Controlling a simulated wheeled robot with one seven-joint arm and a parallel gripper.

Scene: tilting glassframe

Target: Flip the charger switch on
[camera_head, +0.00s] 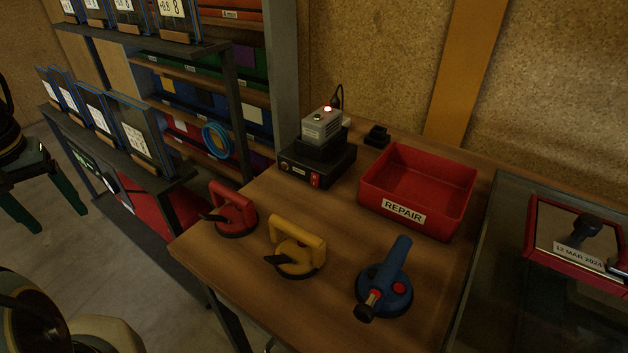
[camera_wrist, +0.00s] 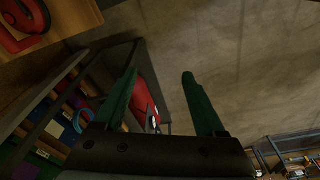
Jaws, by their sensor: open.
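The charger (camera_head: 314,165) is a black box near the back of the wooden table in the head view. A small red switch (camera_head: 315,180) sits on its front face; I cannot tell its position. A grey battery block (camera_head: 321,125) sits in the black dock on top, with a red light lit on it. My gripper (camera_wrist: 158,75) shows in the wrist view with two green fingers apart and nothing between them. It points toward the floor beside the table, away from the charger. The charger is not in the wrist view.
Red, yellow and blue suction lifters (camera_head: 234,211) (camera_head: 298,250) (camera_head: 385,285) stand along the table's front. A red REPAIR bin (camera_head: 450,215) is right of the charger, with a small black block (camera_head: 377,136) behind. A rack of glass panels (camera_head: 135,135) stands left.

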